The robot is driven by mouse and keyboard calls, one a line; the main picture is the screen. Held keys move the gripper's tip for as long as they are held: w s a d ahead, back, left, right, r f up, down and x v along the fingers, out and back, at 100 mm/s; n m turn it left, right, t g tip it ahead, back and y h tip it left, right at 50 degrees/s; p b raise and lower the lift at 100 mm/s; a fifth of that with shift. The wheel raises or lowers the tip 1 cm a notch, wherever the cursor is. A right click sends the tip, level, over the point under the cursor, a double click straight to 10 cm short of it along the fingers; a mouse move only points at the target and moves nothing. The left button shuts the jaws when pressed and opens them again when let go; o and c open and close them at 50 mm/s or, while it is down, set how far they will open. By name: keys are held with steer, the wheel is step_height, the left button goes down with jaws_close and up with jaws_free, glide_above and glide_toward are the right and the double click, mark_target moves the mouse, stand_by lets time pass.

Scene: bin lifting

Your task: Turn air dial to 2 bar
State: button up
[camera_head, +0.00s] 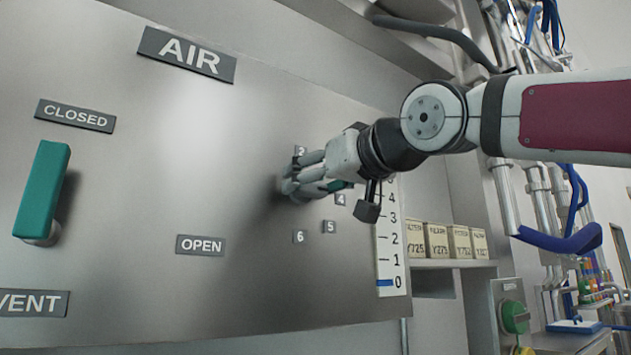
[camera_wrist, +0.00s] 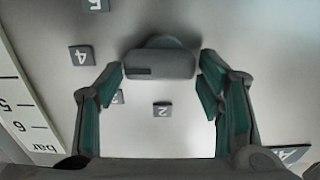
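The air dial (camera_wrist: 158,62) is a grey knob with a bar-shaped front and a dark mark near its left end, seen in the wrist view. The bar lies across that picture. My gripper (camera_wrist: 162,70) has its teal-padded fingers spread on either side of the dial; they look open, with a narrow gap at the right. Contact at the left cannot be told. The 2 label (camera_wrist: 162,109) appears upside down below the dial; the 3 label is partly behind a finger. In the head view my gripper (camera_head: 300,185) is at the panel and hides the dial.
The metal panel (camera_head: 150,130) carries an AIR sign (camera_head: 187,54) and a teal lever (camera_head: 43,190) at left. The 5 label (camera_head: 329,227) and 6 label (camera_head: 299,236) show below my gripper. A bar scale (camera_head: 391,240) is close at right, beside a shelf of boxes (camera_head: 450,241).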

steer(key=c, duration=0.6)
steer(key=shift+n, duration=0.3)
steer(key=n+b, duration=0.2)
steer(key=n, duration=0.3)
steer(key=n+b, duration=0.2)
steer(key=n, duration=0.4)
steer(key=a+n+b, duration=0.1)
steer(key=n+b, duration=0.1)
steer(key=n, duration=0.4)
steer(key=shift+s+f, duration=0.3)
steer(key=shift+s, duration=0.05)
steer(key=shift+n, duration=0.3)
steer(key=o, duration=1.1)
steer(key=shift+o, duration=0.2)
